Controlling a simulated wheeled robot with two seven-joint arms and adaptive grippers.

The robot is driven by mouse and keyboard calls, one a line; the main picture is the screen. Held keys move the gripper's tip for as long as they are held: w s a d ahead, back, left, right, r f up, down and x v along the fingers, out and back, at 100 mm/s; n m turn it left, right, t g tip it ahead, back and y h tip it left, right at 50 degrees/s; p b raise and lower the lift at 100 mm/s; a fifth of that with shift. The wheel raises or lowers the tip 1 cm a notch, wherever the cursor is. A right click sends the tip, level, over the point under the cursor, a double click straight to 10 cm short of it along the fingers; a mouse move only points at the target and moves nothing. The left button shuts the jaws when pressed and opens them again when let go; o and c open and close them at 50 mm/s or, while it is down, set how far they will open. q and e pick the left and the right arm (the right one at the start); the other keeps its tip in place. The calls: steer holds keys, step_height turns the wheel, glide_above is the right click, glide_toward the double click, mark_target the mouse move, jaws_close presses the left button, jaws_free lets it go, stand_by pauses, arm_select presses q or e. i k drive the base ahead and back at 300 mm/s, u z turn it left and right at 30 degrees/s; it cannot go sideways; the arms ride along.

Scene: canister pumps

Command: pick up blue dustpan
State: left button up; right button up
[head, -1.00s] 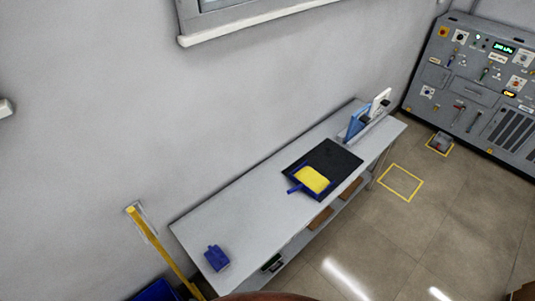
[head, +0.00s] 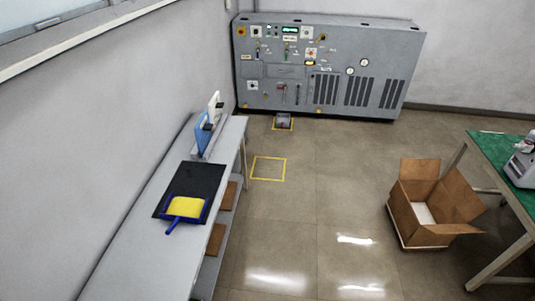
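The blue dustpan (head: 172,226) lies on a black mat (head: 201,178) on the long grey bench at the left in the head view. Its pan holds something yellow (head: 186,207), and its blue handle points toward the near side, past the mat's edge. Neither of my grippers is in view, and nothing touches the dustpan.
The bench (head: 137,235) runs along the left wall, with blue and white upright items (head: 204,130) at its far end. A grey control cabinet (head: 320,70) stands at the back. An open cardboard box (head: 405,215) and a green-topped table (head: 490,152) are at right. The middle floor is clear.

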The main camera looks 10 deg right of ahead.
mark_target(176, 208)
steer(key=z, duration=1.25)
steer(key=i, duration=3.4)
steer(key=u, duration=2.05)
